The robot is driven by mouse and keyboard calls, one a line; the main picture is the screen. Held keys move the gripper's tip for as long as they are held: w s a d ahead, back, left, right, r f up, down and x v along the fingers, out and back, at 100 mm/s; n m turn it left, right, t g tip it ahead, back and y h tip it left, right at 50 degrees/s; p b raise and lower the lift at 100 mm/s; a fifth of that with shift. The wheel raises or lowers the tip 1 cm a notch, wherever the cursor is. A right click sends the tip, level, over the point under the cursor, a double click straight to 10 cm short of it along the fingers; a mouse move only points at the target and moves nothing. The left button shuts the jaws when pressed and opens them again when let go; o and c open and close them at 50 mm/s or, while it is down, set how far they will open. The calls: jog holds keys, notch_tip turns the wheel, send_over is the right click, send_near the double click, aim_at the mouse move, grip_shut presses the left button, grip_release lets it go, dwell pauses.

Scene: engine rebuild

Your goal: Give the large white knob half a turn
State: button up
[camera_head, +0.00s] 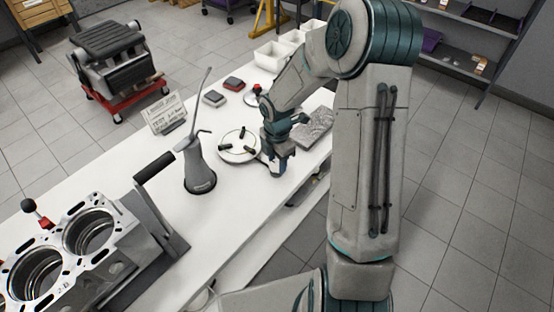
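A large white round disc (232,156) with a few dark pegs on its face lies on the white bench, and it is the closest match to the large white knob. My gripper (279,172) points down just right of the disc, near its right edge. I cannot tell whether it touches the disc. The fingers are small and partly hidden, so I cannot see if they are open or shut, or if anything is between them.
A grey oil can (199,170) with a tall thin spout stands left of the disc. A grey slab (316,128) lies to its right. An engine block (72,255) and a black-handled fixture (150,222) fill the near left. A small sign (166,114) and white bins (272,54) stand farther back.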

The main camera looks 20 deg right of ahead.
aim_at(277, 163)
jog(key=o, duration=0.3)
notch_tip(277, 163, up, 14)
dwell(0.5)
dwell(0.3)
jog(key=s+r+m+t, duration=0.1)
jog(key=s+r+m, duration=0.2)
jog(key=s+m, duration=0.7)
jog(key=s+r+m+t, duration=0.2)
jog(key=s+r+m, duration=0.2)
jog(key=s+m, duration=0.7)
jog(key=shift+s+r+m, duration=0.2)
jog(key=shift+r+m, duration=0.05)
jog(key=shift+m, duration=0.35)
